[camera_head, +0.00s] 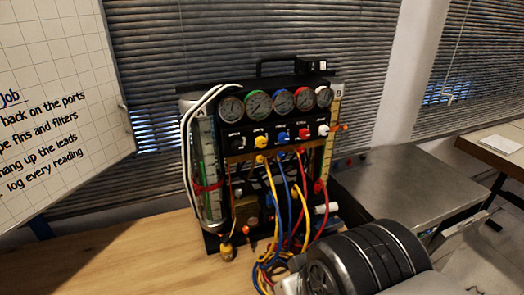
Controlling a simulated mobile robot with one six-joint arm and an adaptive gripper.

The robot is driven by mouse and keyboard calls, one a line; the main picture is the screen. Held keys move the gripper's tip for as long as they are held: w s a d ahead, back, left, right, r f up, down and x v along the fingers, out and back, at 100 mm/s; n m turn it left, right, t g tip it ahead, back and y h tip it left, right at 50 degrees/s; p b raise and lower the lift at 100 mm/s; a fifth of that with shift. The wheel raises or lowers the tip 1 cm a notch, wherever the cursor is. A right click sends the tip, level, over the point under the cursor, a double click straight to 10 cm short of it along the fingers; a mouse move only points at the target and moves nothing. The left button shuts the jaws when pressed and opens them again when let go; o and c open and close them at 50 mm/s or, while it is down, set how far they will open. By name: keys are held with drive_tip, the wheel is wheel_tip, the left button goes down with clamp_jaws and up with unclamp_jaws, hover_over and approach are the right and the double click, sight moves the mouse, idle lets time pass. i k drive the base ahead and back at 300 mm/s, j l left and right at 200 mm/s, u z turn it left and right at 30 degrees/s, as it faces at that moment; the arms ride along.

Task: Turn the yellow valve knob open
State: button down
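The gauge rig (262,128) stands upright on the wooden bench, with a row of round gauges across its top. The yellow valve knob (260,141) is on the black panel below the gauges, left of the blue knob (282,136). It is small here, and I cannot tell how far it is turned. Another yellow fitting (260,158) sits just below it, with a yellow hose hanging down. My arm (370,258) shows at the lower right, in front of the rig and apart from the yellow knob. My gripper's fingers are not in view.
A red knob (304,134) and a white knob (324,130) sit right of the blue one. Yellow, blue and red hoses (290,205) hang in front of the rig. A whiteboard (60,100) stands left. The wooden bench (140,262) is clear at front left.

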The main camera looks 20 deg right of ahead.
sight(260, 142)
drive_tip(key=i+l+u, duration=0.1)
drive_tip(key=l+u, duration=0.25)
drive_tip(key=l, duration=0.4)
drive_tip(key=l+u, duration=0.3)
drive_tip(key=l, duration=0.5)
